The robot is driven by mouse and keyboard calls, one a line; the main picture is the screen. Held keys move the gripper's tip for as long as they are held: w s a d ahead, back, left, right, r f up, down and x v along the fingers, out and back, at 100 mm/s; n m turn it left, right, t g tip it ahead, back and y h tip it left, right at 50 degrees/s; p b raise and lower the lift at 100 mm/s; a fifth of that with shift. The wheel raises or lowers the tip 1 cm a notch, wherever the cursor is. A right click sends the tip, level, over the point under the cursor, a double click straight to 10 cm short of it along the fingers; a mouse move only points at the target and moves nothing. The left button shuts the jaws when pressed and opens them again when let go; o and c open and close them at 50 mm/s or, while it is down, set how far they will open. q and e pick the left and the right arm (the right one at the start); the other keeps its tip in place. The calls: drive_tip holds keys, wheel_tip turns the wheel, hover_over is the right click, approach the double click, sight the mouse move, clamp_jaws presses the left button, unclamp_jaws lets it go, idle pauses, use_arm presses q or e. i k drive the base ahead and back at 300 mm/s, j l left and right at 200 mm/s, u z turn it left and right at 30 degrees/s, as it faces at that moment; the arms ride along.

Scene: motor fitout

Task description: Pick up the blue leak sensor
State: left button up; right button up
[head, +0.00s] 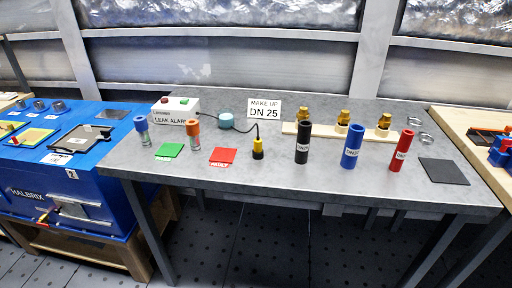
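A small upright piece with a blue cap and a clear-grey lower body (141,128) stands at the left of the grey table, in front of the white leak alarm box (182,113). It looks like the blue leak sensor, though I read no label on it. A similar piece with an orange cap (194,130) stands to its right. A teal round puck (226,121) sits farther right, with a black cable running from near it to a yellow and black plug (257,149). Neither of my grippers is in view.
A green card (170,150) and a red fault card (223,156) lie in front of the capped pieces. Black (303,145), blue (351,147) and red (402,151) cylinders stand right, before a wooden strip with brass fittings. A blue case (60,200) adjoins on the left.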

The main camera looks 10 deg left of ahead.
sight(142, 126)
drive_tip(key=i+j, duration=0.2)
drive_tip(key=j, duration=0.15)
drive_tip(key=i+j, duration=0.2)
drive_tip(key=j, duration=0.2)
drive_tip(key=i+j, duration=0.2)
drive_tip(key=j, duration=0.15)
drive_tip(key=i+j, duration=0.2)
drive_tip(key=j, duration=0.2)
drive_tip(key=k+l, duration=0.45)
drive_tip(key=l+u, duration=0.05)
drive_tip(key=l, duration=0.1)
